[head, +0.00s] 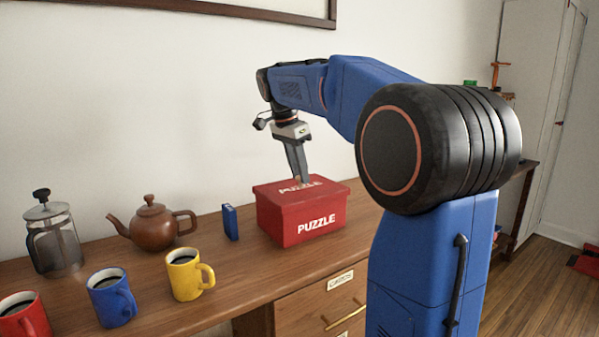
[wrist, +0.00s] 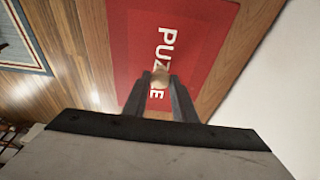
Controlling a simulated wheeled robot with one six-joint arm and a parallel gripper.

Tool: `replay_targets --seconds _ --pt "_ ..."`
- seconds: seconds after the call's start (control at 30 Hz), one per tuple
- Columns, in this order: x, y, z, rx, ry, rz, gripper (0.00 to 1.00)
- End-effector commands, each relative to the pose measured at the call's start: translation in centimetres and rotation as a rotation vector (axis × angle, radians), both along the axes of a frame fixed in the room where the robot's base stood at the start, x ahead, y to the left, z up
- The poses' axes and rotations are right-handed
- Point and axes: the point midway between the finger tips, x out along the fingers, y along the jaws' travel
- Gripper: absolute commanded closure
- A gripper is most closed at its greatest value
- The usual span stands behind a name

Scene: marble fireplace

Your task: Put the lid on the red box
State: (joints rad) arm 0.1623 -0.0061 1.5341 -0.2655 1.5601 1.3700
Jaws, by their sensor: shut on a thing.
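The red box (head: 308,222) with the word PUZZLE on its front stands on the wooden cabinet top, near its right end. Its red lid (head: 330,185) lies over the top of the box; it also shows in the wrist view (wrist: 200,40). A small tan knob (wrist: 160,75) is at the lid's middle. My gripper (head: 298,180) points down from above and is shut on the knob. In the wrist view my gripper's fingers (wrist: 160,92) stand on both sides of the knob. I cannot tell whether the lid is fully seated.
A small blue box (head: 230,222) stands just left of the red box. A brown teapot (head: 150,225), a French press (head: 52,240) and yellow (head: 185,275), blue (head: 110,298) and red (head: 22,318) mugs stand farther left. The wall is close behind.

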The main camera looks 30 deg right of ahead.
Motion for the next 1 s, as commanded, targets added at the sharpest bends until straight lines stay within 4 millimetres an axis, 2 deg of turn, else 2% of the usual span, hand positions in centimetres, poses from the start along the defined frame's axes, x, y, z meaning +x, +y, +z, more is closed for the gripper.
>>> replay_targets --seconds 1.0 --pt "0.00 0.00 -0.79 0.000 0.000 0.000 1.00"
